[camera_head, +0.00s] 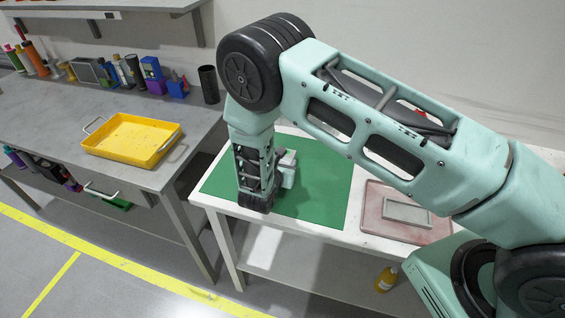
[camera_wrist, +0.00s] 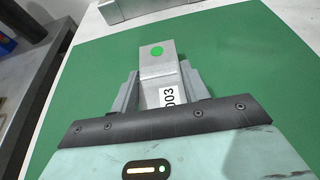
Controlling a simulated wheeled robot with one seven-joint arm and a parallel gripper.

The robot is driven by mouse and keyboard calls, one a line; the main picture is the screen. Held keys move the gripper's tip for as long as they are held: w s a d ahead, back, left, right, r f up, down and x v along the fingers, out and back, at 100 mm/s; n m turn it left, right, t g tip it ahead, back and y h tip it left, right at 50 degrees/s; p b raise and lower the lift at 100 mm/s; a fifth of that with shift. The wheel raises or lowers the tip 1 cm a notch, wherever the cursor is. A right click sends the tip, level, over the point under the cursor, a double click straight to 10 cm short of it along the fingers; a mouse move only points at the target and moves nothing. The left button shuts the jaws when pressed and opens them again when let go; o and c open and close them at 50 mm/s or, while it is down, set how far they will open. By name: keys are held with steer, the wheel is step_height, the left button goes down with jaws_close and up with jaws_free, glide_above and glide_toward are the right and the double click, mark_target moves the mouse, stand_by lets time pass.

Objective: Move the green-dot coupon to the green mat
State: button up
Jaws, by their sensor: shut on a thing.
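The coupon (camera_wrist: 158,68) is a grey metal strip with a green dot at its far end and a white label reading 003. My gripper (camera_wrist: 160,84) is shut on it, with one grey finger along each side, in the wrist view. The green mat (camera_wrist: 80,80) spreads beneath and around the coupon; I cannot tell whether the coupon touches it. In the head view my gripper (camera_head: 256,203) points down over the left part of the mat (camera_head: 325,195). The coupon and fingertips are hidden there.
A reddish tray (camera_head: 375,225) with a grey plate (camera_head: 408,213) lies right of the mat on the white table. A grey metal object (camera_wrist: 150,8) stands at the mat's far edge in the wrist view. A yellow tray (camera_head: 132,138) sits on the bench at left.

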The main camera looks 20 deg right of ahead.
steer(key=shift+f, duration=0.1)
steer(key=o, duration=1.1)
steer(key=shift+c, duration=0.2)
